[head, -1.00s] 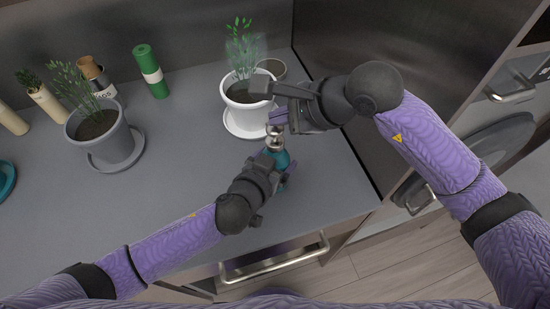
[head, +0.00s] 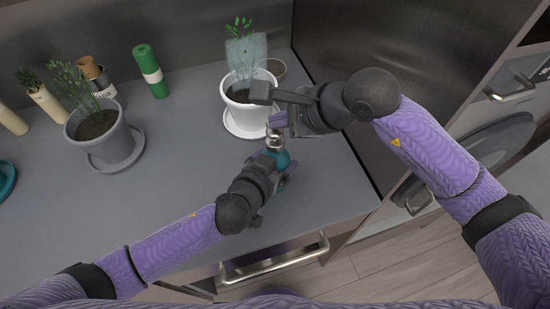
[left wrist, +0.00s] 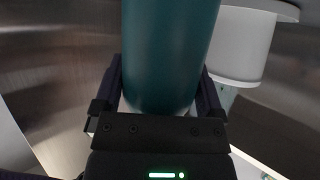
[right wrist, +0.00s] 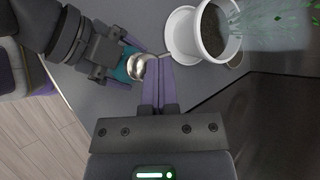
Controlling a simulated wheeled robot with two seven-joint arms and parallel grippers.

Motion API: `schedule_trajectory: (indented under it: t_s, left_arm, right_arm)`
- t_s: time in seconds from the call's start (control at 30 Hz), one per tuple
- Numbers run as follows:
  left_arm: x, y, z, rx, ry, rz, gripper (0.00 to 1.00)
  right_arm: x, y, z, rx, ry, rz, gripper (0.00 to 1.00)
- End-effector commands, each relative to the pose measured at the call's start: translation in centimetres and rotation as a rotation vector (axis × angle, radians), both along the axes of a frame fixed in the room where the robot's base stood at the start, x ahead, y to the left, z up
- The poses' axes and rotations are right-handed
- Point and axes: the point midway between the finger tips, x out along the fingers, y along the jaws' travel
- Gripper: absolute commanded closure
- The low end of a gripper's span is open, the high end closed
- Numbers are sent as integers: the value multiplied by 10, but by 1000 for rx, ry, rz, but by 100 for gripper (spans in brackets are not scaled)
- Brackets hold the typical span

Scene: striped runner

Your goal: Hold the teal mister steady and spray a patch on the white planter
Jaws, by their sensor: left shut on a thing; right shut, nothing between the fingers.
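The teal mister (head: 281,157) stands upright near the counter's front right, with a round metal top (head: 275,138). My left gripper (head: 274,168) is shut around its body, also seen close up in the left wrist view (left wrist: 168,55). My right gripper (head: 277,121) is shut and empty, its fingertips right by the metal top; whether they touch it I cannot tell. The white planter (head: 238,119) stands behind them on a white saucer, holding soil and a leafy plant, partly hidden by my right gripper. A pale translucent patch (head: 247,52) hangs over its plant.
A grey planter (head: 116,143) on a saucer stands at left, with a green roll (head: 146,60), a tan canister (head: 94,72) and small pots behind it. A small pot (head: 274,69) sits behind the white planter. A dark wall bounds the right. The middle counter is clear.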

Motion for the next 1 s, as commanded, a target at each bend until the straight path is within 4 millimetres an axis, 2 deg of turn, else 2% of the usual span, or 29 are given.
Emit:
schedule_trajectory:
  t_s: [0.53, 0.9, 1.0]
  left_arm:
    - [0, 0, 0, 0, 0, 0, 90]
    - [0, 0, 0, 0, 0, 0, 90]
    - [0, 0, 0, 0, 0, 0, 90]
  right_arm:
    - [0, 0, 12, 0, -1, 0, 100]
    - [1, 0, 61, 0, -2, 0, 100]
    - [0, 0, 68, 0, 0, 0, 100]
